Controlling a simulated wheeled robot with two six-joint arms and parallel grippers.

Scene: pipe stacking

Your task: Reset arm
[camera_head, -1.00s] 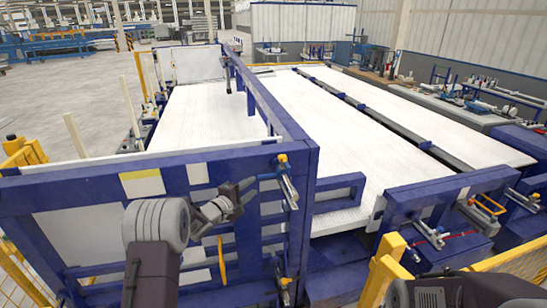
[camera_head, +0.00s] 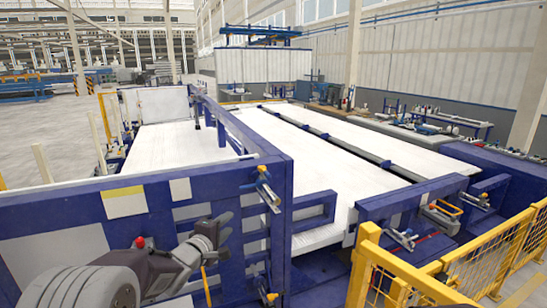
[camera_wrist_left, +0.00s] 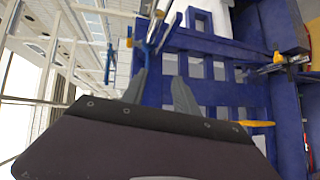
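My left gripper (camera_head: 221,229) is in the lower left of the head view, in front of the blue steel frame (camera_head: 75,208). It also shows in the left wrist view (camera_wrist_left: 160,92), where its two grey fingers stand apart with nothing between them. The left arm comes in from the bottom left. Blue frame bars with rectangular openings lie beyond the fingers in the wrist view. Whether the gripper touches the frame cannot be told from the head view. My right gripper is not in view.
Long white beds (camera_head: 285,147) stretch away behind the blue frame. A clamp (camera_head: 265,189) is fixed on the frame right of my left gripper. A yellow handle (camera_head: 206,287) hangs just below the gripper. A yellow fence (camera_head: 470,258) stands at the lower right.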

